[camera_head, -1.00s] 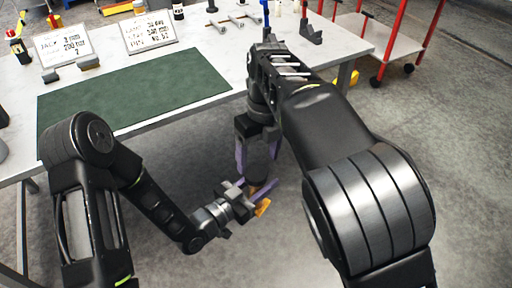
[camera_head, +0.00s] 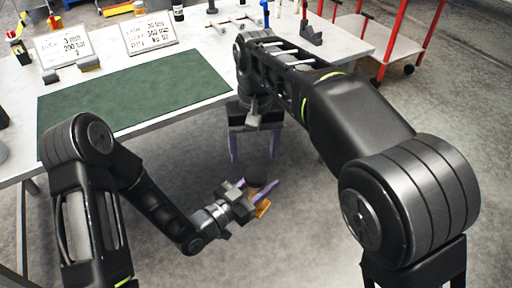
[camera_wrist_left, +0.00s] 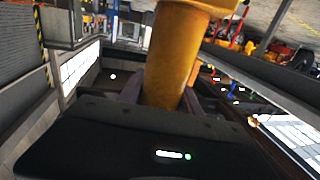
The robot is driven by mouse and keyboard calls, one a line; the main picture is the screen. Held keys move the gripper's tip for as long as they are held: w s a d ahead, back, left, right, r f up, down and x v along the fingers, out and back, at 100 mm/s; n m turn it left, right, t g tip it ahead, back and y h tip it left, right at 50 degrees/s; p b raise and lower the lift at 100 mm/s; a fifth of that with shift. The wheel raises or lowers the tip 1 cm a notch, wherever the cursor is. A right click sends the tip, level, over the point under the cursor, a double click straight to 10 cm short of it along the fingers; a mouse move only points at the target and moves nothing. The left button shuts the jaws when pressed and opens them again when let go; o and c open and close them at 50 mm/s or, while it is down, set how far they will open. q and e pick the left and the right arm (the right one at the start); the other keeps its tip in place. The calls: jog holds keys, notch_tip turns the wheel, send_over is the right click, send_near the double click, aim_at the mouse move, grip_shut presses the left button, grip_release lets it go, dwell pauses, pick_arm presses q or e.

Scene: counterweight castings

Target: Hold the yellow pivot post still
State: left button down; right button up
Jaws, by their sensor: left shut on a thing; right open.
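The yellow pivot post (camera_wrist_left: 172,65) fills the upper middle of the left wrist view, between the fingers of my left gripper. In the head view only a small orange-yellow part of it (camera_head: 262,209) shows below the fingers. My left gripper (camera_head: 262,190) is shut on the post and holds it in front of the table, over the floor. A small dark brownish piece (camera_head: 261,184) shows at the fingers; I cannot tell what it is. My right gripper (camera_head: 254,148) is open, fingers pointing down, above and apart from the left gripper. Nothing shows between its fingers.
The grey table (camera_head: 205,43) carries a green mat (camera_head: 135,90), two white signs (camera_head: 63,46) and several small parts. A blue-handled tool (camera_head: 265,14) stands at its back right. A red-framed cart (camera_head: 375,42) stands beyond the table.

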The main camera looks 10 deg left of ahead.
aim_at(256, 173)
jog(key=n, duration=0.4)
jog(key=shift+w+d+n, duration=0.1)
jog(key=shift+d+n, duration=0.05)
jog(key=shift+n, duration=0.15)
jog(key=n, duration=0.4)
jog(key=shift+f, duration=0.1)
jog(key=shift+f, duration=3.9)
jog(key=c, duration=1.5)
jog(key=shift+o, duration=0.2)
jog(key=m, duration=0.5)
jog(key=o, duration=1.5)
jog(key=shift+r, duration=0.1)
